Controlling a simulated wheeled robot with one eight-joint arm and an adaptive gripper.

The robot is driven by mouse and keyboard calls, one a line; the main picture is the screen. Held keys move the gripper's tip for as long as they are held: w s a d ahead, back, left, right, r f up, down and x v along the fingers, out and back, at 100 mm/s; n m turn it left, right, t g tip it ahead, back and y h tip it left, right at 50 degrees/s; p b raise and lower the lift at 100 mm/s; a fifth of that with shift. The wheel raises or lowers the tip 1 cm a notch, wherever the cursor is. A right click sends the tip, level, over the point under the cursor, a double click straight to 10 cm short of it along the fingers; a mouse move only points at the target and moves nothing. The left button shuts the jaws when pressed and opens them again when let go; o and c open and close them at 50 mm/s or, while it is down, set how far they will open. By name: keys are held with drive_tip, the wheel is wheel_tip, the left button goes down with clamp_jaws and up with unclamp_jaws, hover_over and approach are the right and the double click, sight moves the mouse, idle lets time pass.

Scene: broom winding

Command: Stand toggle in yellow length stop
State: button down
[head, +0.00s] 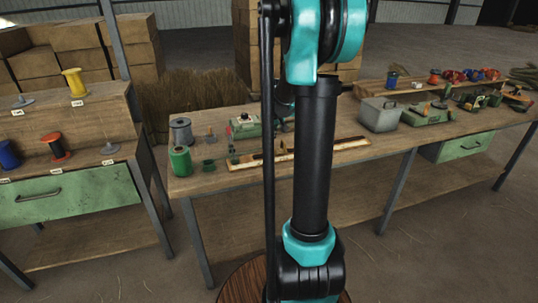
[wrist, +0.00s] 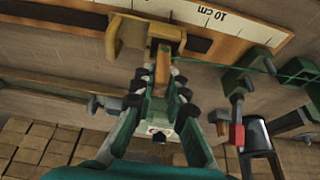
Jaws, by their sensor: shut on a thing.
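In the wrist view, my gripper (wrist: 161,88) is shut on a small wooden toggle (wrist: 162,66), which sticks out past the fingertips. A thin green cord runs from the toggle's tip to the right. The yellow length stop (wrist: 122,36) is a bracket on the measuring board (wrist: 235,24), just beyond the toggle. The toggle's tip overlaps the stop's right part in the picture; I cannot tell whether it touches or sits inside. In the head view, my arm hides the gripper and toggle; the measuring board (head: 345,145) lies on the bench.
A green winding device (wrist: 240,80) with a red-tipped lever (wrist: 236,136) stands right of my gripper in the wrist view. In the head view, a green spool (head: 180,161) and grey tin (head: 181,131) stand at the bench's left end. A grey box (head: 379,114) stands right of my arm.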

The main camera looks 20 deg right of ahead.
drive_tip(key=shift+f, duration=0.6)
drive_tip(key=shift+f, duration=0.35)
drive_tip(key=shift+f, duration=0.1)
drive_tip(key=c, duration=1.5)
unclamp_jaws()
drive_tip(key=shift+o, duration=0.2)
drive_tip(key=v, duration=1.2)
